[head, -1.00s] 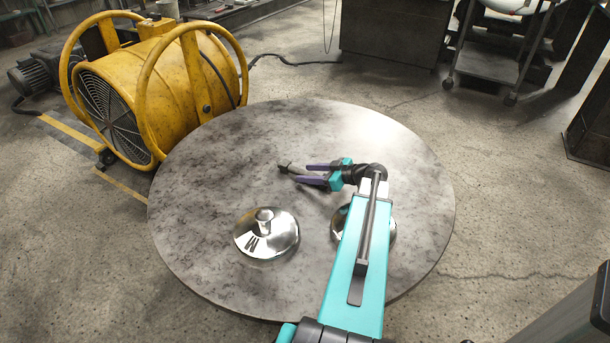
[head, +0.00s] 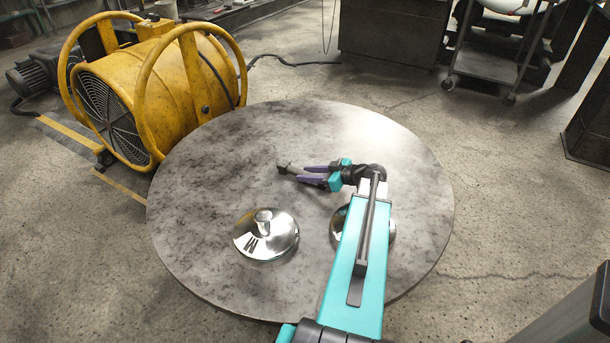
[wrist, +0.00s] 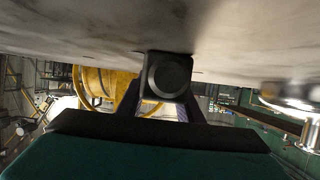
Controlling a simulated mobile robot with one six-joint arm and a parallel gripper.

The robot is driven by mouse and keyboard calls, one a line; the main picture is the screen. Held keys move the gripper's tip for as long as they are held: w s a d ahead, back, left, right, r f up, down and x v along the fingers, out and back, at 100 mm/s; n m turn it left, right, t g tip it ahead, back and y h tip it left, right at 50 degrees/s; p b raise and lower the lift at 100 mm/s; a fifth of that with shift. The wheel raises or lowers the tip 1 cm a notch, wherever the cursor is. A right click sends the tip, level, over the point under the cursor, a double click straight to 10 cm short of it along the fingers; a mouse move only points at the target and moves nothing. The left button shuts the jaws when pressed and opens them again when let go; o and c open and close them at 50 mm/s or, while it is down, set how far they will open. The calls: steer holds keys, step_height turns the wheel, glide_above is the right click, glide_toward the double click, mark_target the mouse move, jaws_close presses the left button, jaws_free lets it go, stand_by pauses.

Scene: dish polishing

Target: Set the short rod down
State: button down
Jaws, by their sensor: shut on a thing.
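The short rod (head: 284,169) is dark and small in the head view, near the middle of the round table. My gripper (head: 300,173) has purple fingers and is shut on the rod, whose end sticks out to the left past the fingertips. In the wrist view, the rod's dark, squarish end with a round face (wrist: 168,76) sits between my fingers, close to the table surface (wrist: 80,30). I cannot tell whether the rod touches the table.
A shiny metal lid with a knob (head: 266,236) lies on the round table (head: 210,160) in front of the gripper. A second shiny piece (head: 338,222) is partly hidden under my arm. A yellow blower (head: 160,85) stands behind left. The table's left and far parts are clear.

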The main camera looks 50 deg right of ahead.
mark_target(308, 173)
steer(key=shift+r, duration=0.15)
steer(key=shift+r+p, duration=0.4)
steer(key=shift+r, duration=0.95)
steer(key=w+a, duration=0.2)
steer(key=a, duration=0.2)
steer(key=w+a+r+p, duration=0.1)
steer(key=w+a, duration=0.1)
steer(key=a, duration=0.2)
steer(key=w+a+r, duration=0.1)
steer(key=w+a, duration=0.1)
steer(key=a, duration=0.2)
steer(key=shift+w+a+p, duration=0.15)
steer(key=shift+w+p, duration=0.1)
steer(key=shift+p, duration=0.1)
steer(key=shift+w+a+r, duration=0.1)
steer(key=shift+w+a, duration=0.45)
steer(key=shift+a, duration=0.35)
steer(key=shift+r, duration=0.1)
step_height(308, 173, up, 22)
steer(key=p, duration=2.2)
steer(key=shift+a, duration=0.1)
